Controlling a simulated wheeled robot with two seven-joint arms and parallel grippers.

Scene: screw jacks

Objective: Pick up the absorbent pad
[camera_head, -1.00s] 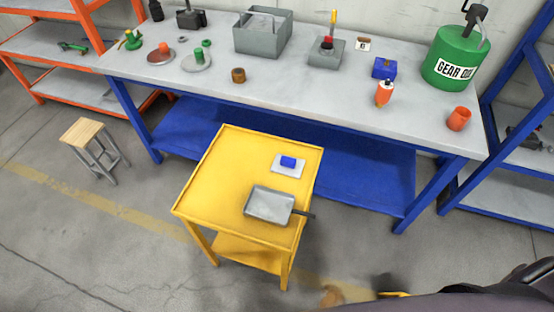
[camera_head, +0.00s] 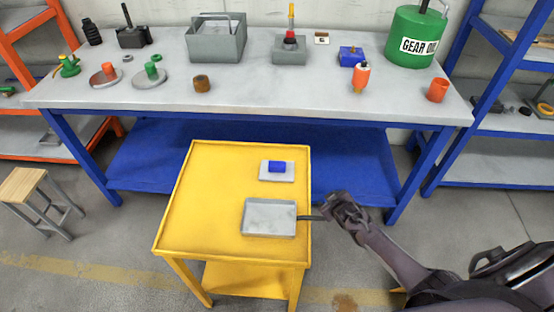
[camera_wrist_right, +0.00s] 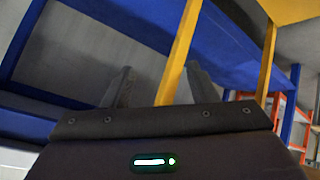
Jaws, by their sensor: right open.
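A flat whitish pad (camera_head: 264,178) lies on the yellow cart (camera_head: 200,215), near its back right. My right gripper (camera_head: 337,207) hangs just off the cart's right edge, right of and in front of the pad, close to the pan handle's end. In the right wrist view its two fingers (camera_wrist_right: 160,86) are apart with nothing held between them; a yellow cart leg shows beyond. The pad does not show there. My left gripper is out of view.
The cart's left half is clear. Behind stands a workbench (camera_head: 250,95) with a grey toolbox (camera_head: 215,45), a green gear oil can (camera_head: 415,38) and several small parts.

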